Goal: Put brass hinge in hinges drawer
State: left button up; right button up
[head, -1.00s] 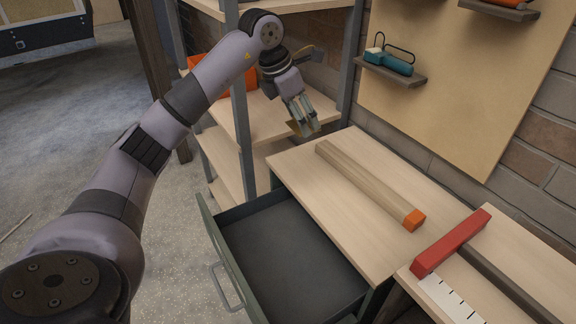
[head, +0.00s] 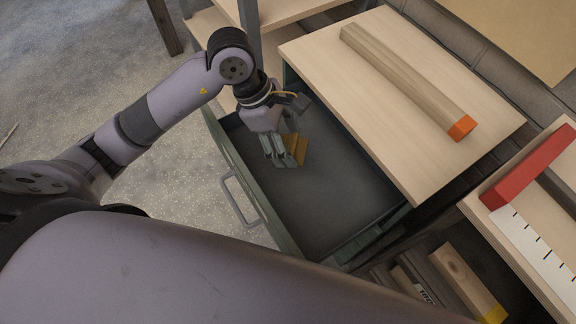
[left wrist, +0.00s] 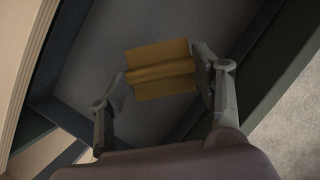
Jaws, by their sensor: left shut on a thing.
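The brass hinge (head: 299,148) is a yellow-gold folded plate. My left gripper (head: 284,153) is shut on it. The hinge and gripper are over the open drawer (head: 330,200), a dark grey box with a green front and a metal handle. In the left wrist view the hinge (left wrist: 162,70) sits between both fingertips (left wrist: 160,78), with the drawer floor (left wrist: 95,60) below it. The drawer looks empty. I cannot tell the exact height of the hinge above the floor. No label shows on the drawer. My right gripper is not in view.
A wooden worktop (head: 340,70) above the drawer bears a long wood post with an orange end (head: 400,80). To the right, a red-headed ruled tool (head: 530,165) lies on another worktop. Several timber pieces (head: 455,280) lie low at the bottom right. Shelving stands behind.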

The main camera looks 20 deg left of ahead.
pick_arm(q)
send_over(292, 178)
jog(key=a, duration=0.1)
notch_tip(292, 178, down, 8)
jog(key=shift+a+f, duration=0.15)
jog(key=shift+f, duration=0.9)
notch_tip(292, 178, down, 4)
jog(key=shift+r, duration=0.25)
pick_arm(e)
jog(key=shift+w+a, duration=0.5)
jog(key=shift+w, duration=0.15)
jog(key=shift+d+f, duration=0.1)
pick_arm(q)
jog(key=shift+f, duration=0.2)
jog(key=o, duration=1.2)
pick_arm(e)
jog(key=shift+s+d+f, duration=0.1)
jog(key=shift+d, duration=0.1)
